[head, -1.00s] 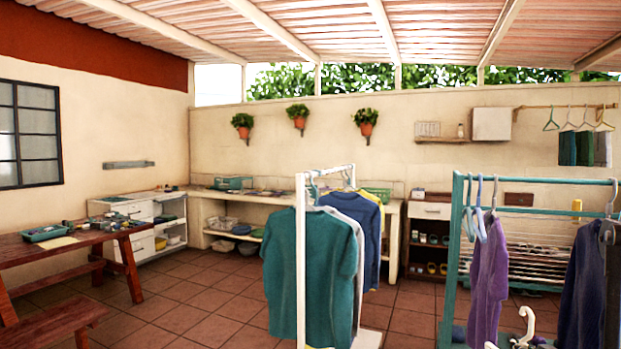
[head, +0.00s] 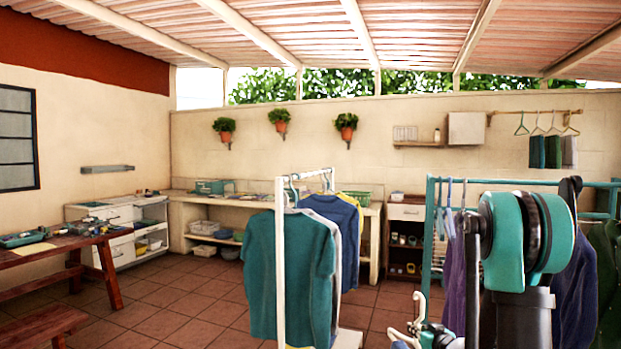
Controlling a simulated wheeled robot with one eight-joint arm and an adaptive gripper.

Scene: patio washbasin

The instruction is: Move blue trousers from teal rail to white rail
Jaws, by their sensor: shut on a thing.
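Dark blue cloth, which I take for the blue trousers (head: 577,290), hangs at the right, partly hidden behind my arm. Its full shape cannot be made out. My gripper (head: 571,190) shows only as a dark part above this cloth, at the height of the teal rail (head: 500,181); the rest is behind my arm. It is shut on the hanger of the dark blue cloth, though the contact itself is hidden. The white rail (head: 281,260) stands left of centre and carries a teal shirt, a pale garment, a blue garment and a yellow one.
A purple garment (head: 455,280) hangs on the teal rail left of my arm. Dark green clothing (head: 606,270) hangs at the right edge. A wooden table (head: 60,250) stands left. Tiled floor (head: 190,310) is clear left of the white rail.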

